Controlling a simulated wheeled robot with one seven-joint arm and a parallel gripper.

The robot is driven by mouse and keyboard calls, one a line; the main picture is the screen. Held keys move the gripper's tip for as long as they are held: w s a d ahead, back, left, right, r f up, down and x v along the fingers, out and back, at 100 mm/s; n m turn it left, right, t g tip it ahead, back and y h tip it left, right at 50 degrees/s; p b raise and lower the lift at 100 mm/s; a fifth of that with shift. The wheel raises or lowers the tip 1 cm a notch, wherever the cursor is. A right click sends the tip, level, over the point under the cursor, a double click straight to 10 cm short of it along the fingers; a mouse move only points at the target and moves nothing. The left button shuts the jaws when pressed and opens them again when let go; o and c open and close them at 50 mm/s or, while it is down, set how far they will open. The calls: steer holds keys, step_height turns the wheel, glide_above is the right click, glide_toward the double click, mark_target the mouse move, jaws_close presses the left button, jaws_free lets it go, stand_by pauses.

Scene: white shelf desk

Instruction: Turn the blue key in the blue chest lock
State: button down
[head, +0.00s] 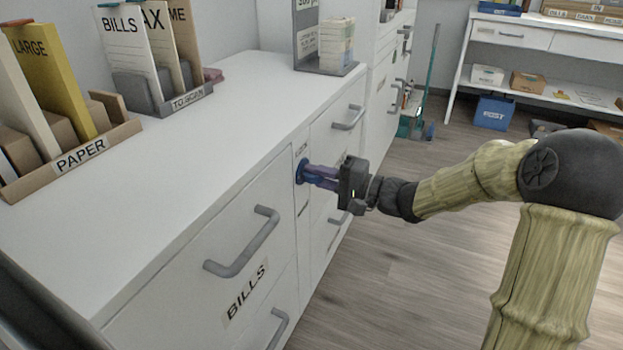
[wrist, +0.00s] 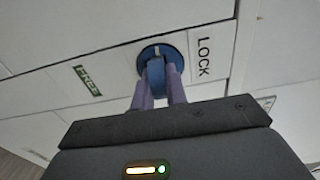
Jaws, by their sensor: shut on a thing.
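The blue lock (wrist: 147,54) is a round blue disc on the white front of the chest, beside a LOCK label. The blue key (wrist: 156,72) stands out from the middle of the disc. My gripper (wrist: 159,88) is shut on the key, with one purple finger on each side of it. In the head view my gripper (head: 312,176) reaches the lock (head: 300,171) from the right, on the narrow strip between the drawers. The key is mostly hidden by the fingers there. How far the key is turned is hard to tell.
A grey drawer handle (head: 245,247) sticks out above a BILLS label, with another handle (head: 349,120) beyond the lock. Paper trays (head: 70,160) and a folder holder (head: 165,98) stand on the white top. The wooden floor (head: 400,270) in front is mostly clear.

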steer(key=shift+s+a+n+b, duration=0.15)
steer(key=shift+a+n+b, duration=0.1)
steer(key=shift+n+b, duration=0.4)
steer(key=c, duration=1.2)
jaws_free()
steer(key=shift+c, duration=0.2)
steer(key=shift+d+m, duration=0.1)
steer(key=shift+m, duration=0.15)
steer(key=v, duration=0.6)
steer(key=shift+d, duration=0.1)
